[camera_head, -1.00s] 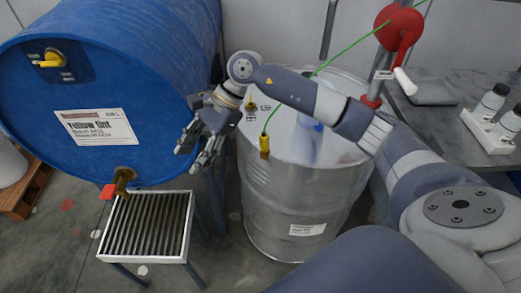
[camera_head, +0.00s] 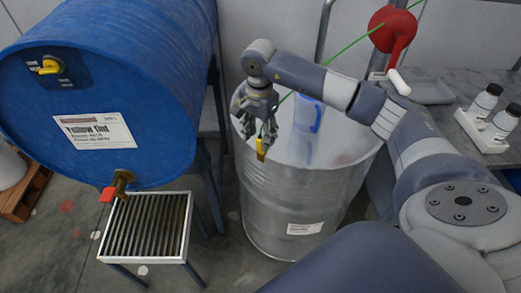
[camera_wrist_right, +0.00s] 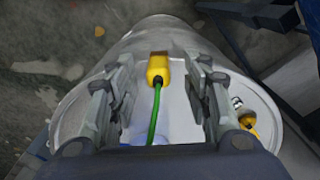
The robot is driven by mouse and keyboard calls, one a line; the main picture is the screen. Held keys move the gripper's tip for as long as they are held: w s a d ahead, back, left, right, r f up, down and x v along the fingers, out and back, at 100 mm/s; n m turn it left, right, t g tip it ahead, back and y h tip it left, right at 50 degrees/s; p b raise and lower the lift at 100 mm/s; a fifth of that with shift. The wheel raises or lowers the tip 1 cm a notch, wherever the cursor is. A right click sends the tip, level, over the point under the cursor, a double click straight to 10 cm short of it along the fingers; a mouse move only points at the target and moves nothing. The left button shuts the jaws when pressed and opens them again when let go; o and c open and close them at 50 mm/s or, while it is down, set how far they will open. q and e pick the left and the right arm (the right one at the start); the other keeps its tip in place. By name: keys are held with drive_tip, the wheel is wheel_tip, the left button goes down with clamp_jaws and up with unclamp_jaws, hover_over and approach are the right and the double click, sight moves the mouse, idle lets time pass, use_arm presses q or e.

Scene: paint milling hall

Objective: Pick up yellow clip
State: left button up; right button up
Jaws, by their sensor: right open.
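The yellow clip (camera_head: 261,147) hangs on the end of the green cable (camera_head: 335,55), by the near left rim of the steel drum (camera_head: 300,195). My right gripper (camera_head: 259,134) is open and points down just above the clip. In the right wrist view the clip (camera_wrist_right: 158,68) shows between the two spread fingers, near their tips, with a gap on both sides. The green cable (camera_wrist_right: 154,115) runs back from it between the fingers. I cannot tell how far below the tips the clip is. My left gripper is not in view.
A blue drum (camera_head: 95,100) lies on its side at left, with a grated stand (camera_head: 148,228) below its tap. A red reel (camera_head: 392,28) carries the cable. A blue jug (camera_head: 307,115) stands on the steel drum. White bottles (camera_head: 485,102) stand on the right bench.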

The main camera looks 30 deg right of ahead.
drive_tip(key=f, duration=0.2)
drive_tip(key=f+p, duration=0.1)
drive_tip(key=f, duration=0.1)
drive_tip(key=shift+d, duration=0.3)
clamp_jaws()
drive_tip(key=shift+r, duration=0.15)
